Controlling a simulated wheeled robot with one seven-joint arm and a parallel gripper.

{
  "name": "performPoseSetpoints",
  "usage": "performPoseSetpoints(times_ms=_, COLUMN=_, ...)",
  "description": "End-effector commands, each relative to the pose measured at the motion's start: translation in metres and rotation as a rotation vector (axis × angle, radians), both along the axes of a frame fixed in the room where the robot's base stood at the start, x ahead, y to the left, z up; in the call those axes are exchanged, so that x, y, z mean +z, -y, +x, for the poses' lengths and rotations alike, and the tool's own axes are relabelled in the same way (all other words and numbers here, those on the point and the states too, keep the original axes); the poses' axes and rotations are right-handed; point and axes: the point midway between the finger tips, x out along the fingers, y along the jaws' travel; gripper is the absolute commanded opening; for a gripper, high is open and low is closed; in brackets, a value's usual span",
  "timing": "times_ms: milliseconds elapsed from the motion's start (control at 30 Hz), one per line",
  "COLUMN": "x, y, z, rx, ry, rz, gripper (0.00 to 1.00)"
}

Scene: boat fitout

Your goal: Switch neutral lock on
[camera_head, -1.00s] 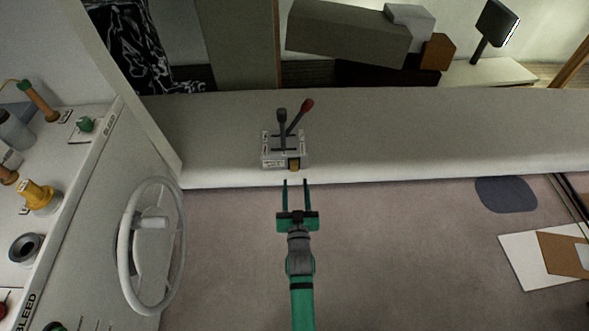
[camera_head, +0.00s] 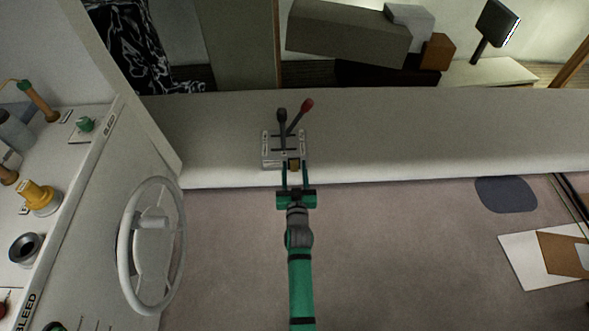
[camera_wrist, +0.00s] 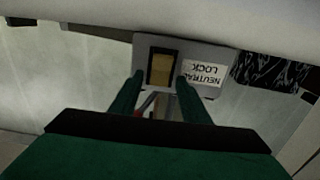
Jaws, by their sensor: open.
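The neutral lock is a small yellow-brown rocker (camera_wrist: 162,69) in a dark frame on a grey plate, beside a white label (camera_wrist: 203,73) reading NEUTRAL LOCK. In the head view the rocker (camera_head: 293,165) sits at the front of the lever box (camera_head: 270,150), which carries a black lever (camera_head: 282,122) and a red-knobbed lever (camera_head: 301,114). My gripper (camera_head: 294,166) is open, its green fingers at the box's front, one on each side of the rocker. In the wrist view my gripper (camera_wrist: 160,78) has its fingertips near the rocker's lower corners. Whether they touch it cannot be told.
The lever box stands on a long pale ledge (camera_head: 430,135). A white steering wheel (camera_head: 150,245) and a panel with knobs and valves (camera_head: 85,175) are on the left.

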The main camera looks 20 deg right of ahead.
Motion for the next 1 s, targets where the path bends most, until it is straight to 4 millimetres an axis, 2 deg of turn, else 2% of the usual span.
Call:
performPoseSetpoints(times_ms=100, x=-0.0001, y=0.0001, z=-0.0001, rx=0.0, ry=0.0, rz=0.0, gripper=0.42)
performPoseSetpoints(times_ms=267, x=-0.0001, y=0.0, z=-0.0002, rx=0.0, ry=0.0, rz=0.0, gripper=0.04)
performPoseSetpoints(times_ms=300, x=-0.0001, y=0.0, z=-0.0002, rx=0.0, ry=0.0, rz=0.0, gripper=0.01)
performPoseSetpoints(times_ms=1000, x=-0.005, y=-0.0011, z=-0.001, rx=0.0, ry=0.07, rz=-0.02, gripper=0.01)
